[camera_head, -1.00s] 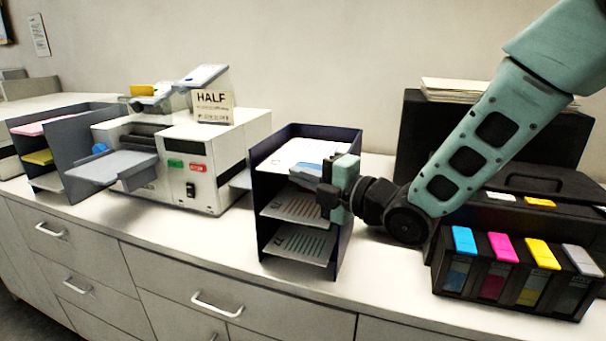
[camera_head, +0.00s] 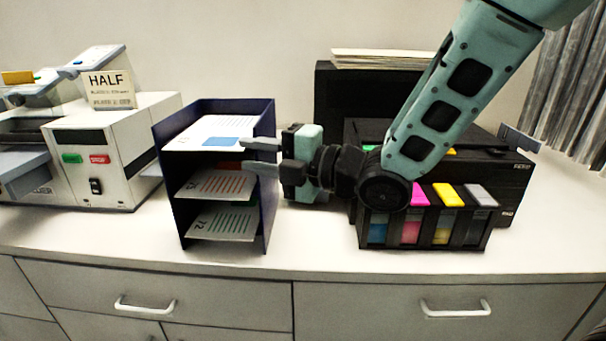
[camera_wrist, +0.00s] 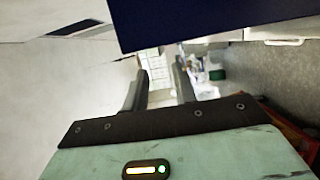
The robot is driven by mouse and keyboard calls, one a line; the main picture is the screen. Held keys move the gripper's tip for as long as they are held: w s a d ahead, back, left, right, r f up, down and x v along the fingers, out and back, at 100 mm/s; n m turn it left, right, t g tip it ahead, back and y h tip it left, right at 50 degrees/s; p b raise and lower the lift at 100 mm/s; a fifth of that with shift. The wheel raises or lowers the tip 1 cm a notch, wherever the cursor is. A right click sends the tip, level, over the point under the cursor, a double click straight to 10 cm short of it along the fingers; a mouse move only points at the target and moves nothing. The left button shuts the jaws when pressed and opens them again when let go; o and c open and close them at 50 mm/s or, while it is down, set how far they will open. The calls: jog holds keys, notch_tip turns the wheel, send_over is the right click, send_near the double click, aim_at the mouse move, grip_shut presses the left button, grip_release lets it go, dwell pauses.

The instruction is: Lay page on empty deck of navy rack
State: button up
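The navy rack (camera_head: 267,187) stands on the counter, left of centre in the head view. A white page with a blue block (camera_head: 212,131) lies flat on its top deck. A red-striped page (camera_head: 216,184) is on the middle deck and a green-striped page (camera_head: 224,223) on the bottom deck. My gripper (camera_head: 260,156) is at the rack's right front side, fingers pointing left and spread apart. In the wrist view the gripper (camera_wrist: 160,85) is open with nothing between its fingers. A navy panel (camera_wrist: 210,22), apparently the rack, crosses the top of that view.
A white machine (camera_head: 120,150) with a HALF sign (camera_head: 108,90) stands left of the rack. A black printer (camera_head: 510,175) and colour ink tanks (camera_head: 425,232) stand to the right. A paper stack (camera_head: 385,60) lies behind. The counter front (camera_head: 310,262) is clear.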

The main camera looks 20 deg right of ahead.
jog(key=b+v, duration=0.7)
jog(key=v, duration=0.1)
jog(key=shift+s+d+b, duration=0.25)
jog(key=shift+d+b, duration=0.05)
jog(key=shift+b, duration=0.1)
